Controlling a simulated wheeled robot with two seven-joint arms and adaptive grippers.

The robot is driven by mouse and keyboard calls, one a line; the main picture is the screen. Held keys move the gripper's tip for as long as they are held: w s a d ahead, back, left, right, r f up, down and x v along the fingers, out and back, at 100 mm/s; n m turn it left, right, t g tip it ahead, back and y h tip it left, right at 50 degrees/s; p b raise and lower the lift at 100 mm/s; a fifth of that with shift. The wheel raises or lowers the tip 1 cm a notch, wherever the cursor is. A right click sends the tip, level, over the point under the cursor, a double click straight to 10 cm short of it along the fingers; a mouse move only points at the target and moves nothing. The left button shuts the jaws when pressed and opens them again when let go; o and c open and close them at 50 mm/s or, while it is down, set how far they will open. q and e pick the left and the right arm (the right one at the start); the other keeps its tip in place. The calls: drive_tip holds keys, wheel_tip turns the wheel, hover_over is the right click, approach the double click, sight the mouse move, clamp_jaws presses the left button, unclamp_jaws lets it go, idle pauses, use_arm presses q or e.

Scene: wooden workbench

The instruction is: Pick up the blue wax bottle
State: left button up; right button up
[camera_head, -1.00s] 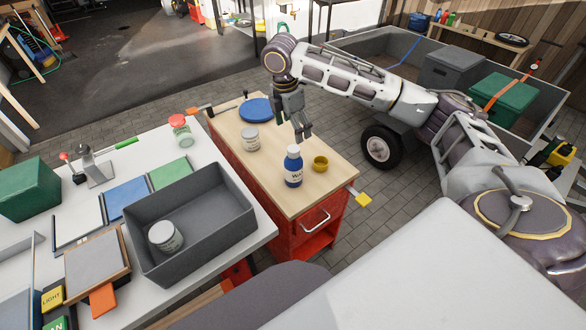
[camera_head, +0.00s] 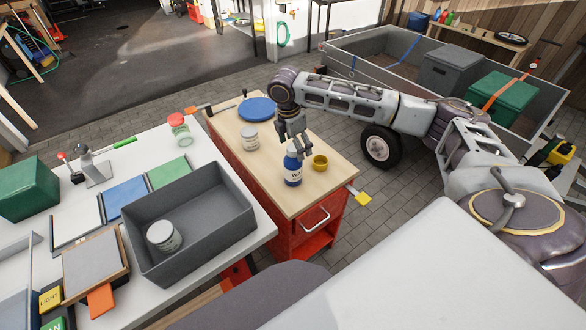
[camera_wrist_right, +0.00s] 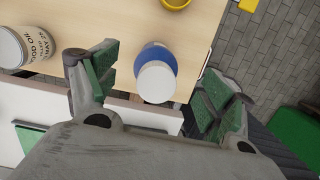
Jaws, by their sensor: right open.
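The blue wax bottle (camera_head: 292,167) with a white cap and white label stands upright on the wooden top of the red cart. My right gripper (camera_head: 296,149) is right at the bottle's cap and hides part of it in the head view. In the right wrist view the bottle (camera_wrist_right: 157,72) shows from above, between the open fingers of my right gripper (camera_wrist_right: 158,85). There is a gap on both sides of it, and the fingers do not appear to touch it. My left gripper is not in view.
A yellow cup (camera_head: 320,162) stands close to the right of the bottle. A white tin (camera_head: 249,138) and a blue disc (camera_head: 257,109) are farther back on the cart. A grey bin (camera_head: 213,181) with a tin inside sits on the white table at left.

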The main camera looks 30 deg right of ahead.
sight(294, 156)
idle(0.3)
drive_tip(key=shift+a+f, duration=0.15)
drive_tip(key=shift+f, duration=2.5)
drive_tip(key=c, duration=1.7)
drive_tip(key=shift+r, duration=0.1)
drive_tip(key=shift+r, duration=4.95)
drive_tip(key=shift+w, duration=0.1)
